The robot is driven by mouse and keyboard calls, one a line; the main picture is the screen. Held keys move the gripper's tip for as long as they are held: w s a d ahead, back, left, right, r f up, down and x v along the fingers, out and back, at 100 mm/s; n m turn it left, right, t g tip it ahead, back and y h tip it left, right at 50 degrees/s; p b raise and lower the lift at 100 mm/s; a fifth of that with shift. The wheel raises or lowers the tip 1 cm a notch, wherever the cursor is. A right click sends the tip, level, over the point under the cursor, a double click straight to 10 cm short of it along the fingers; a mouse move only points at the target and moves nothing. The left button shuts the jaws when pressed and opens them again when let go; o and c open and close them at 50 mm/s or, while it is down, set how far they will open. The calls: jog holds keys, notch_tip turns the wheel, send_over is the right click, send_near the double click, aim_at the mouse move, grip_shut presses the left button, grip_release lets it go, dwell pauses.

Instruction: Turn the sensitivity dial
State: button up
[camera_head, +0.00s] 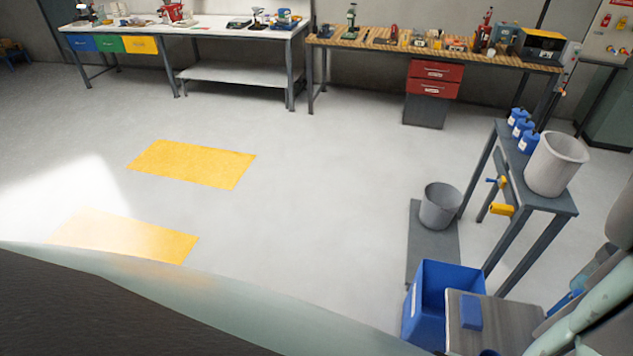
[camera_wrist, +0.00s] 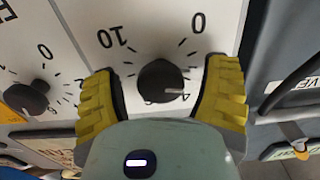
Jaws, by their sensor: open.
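In the wrist view, a round black dial (camera_wrist: 163,82) sits on a white panel (camera_wrist: 150,18) with a printed scale reading 0 and 10. A pale mark shows at the dial's right side. My gripper (camera_wrist: 163,80) is open, with one yellow ribbed finger on each side of the dial and visible gaps to it. The gripper's body hides the panel below the dial. A second black dial (camera_wrist: 28,98) with its own scale is to the left. No readable name shows for either dial, so I cannot tell which is the sensitivity one. My gripper is not visible in the head view.
A dark grey part with a cable (camera_wrist: 290,95) stands right of the panel. In the head view, a blue bin (camera_head: 425,300), a grey bucket (camera_head: 440,206) and a metal table with a white bucket (camera_head: 556,165) stand at right. The floor in the middle is clear.

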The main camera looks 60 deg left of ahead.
jog(key=c, duration=1.2)
jog(key=shift+m, duration=0.3)
jog(key=m+b, duration=0.2)
jog(key=m, duration=0.1)
jog(key=shift+s+f+m, duration=0.1)
jog(key=shift+f+m, duration=0.05)
jog(key=shift+m, duration=0.15)
jog(key=shift+a+m+b, duration=0.1)
jog(key=shift+m+b, duration=0.9)
jog(key=shift+m, duration=0.8)
jog(key=o, duration=1.2)
